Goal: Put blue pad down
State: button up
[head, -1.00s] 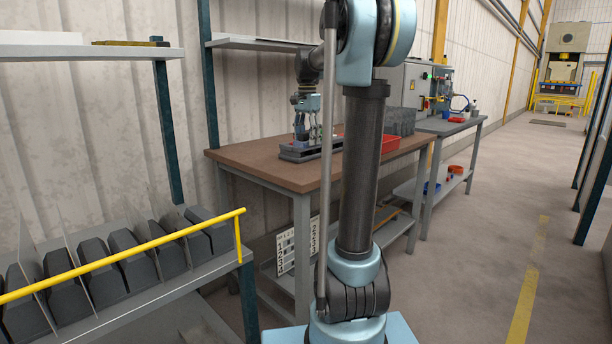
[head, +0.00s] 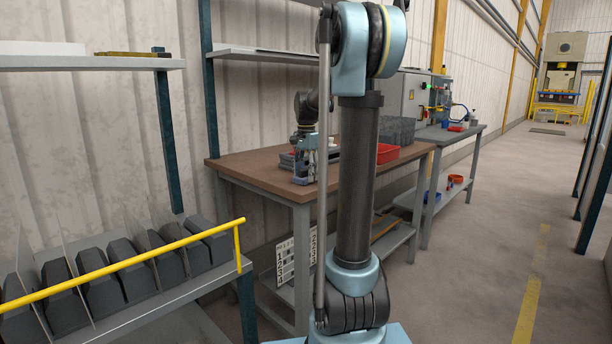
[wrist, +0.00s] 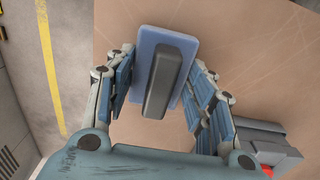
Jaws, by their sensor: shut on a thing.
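The blue pad (wrist: 172,40) is a flat blue plate with a dark grey block-shaped grip (wrist: 164,82) on it, seen in the wrist view. My gripper (wrist: 165,85) is shut on the blue pad, with a finger on each side of it. The brown workbench top (wrist: 225,45) lies beneath. In the head view my gripper (head: 304,168) is low over the left part of the workbench (head: 245,170), near its front edge. The pad is too small there to make out, and I cannot tell whether it touches the bench.
A grey fixture (wrist: 262,138) is close to my gripper's right in the wrist view. A red bin (head: 388,153) and a grey container (head: 396,131) stand farther right on the bench. A yellow-railed rack (head: 130,262) is at the left.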

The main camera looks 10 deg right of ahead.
aim_at(306, 168)
jog(key=shift+f, duration=0.15)
jog(key=o, duration=1.1)
jog(key=shift+o, duration=0.2)
notch_tip(306, 168, up, 12)
jog(key=s+f+n+t, duration=0.1)
jog(key=s+f+n, duration=0.2)
jog(key=s+f, duration=0.5)
jog(key=s+f+n, duration=0.3)
jog(key=s+f, duration=0.1)
jog(key=s, duration=0.8)
jog(key=s+f+n+t, duration=0.1)
jog(key=s+f+n, duration=0.4)
jog(key=s+f, duration=0.9)
notch_tip(306, 168, down, 3)
jog(key=shift+s+f, duration=0.2)
jog(key=shift+s, duration=0.2)
jog(key=shift+o, duration=0.6)
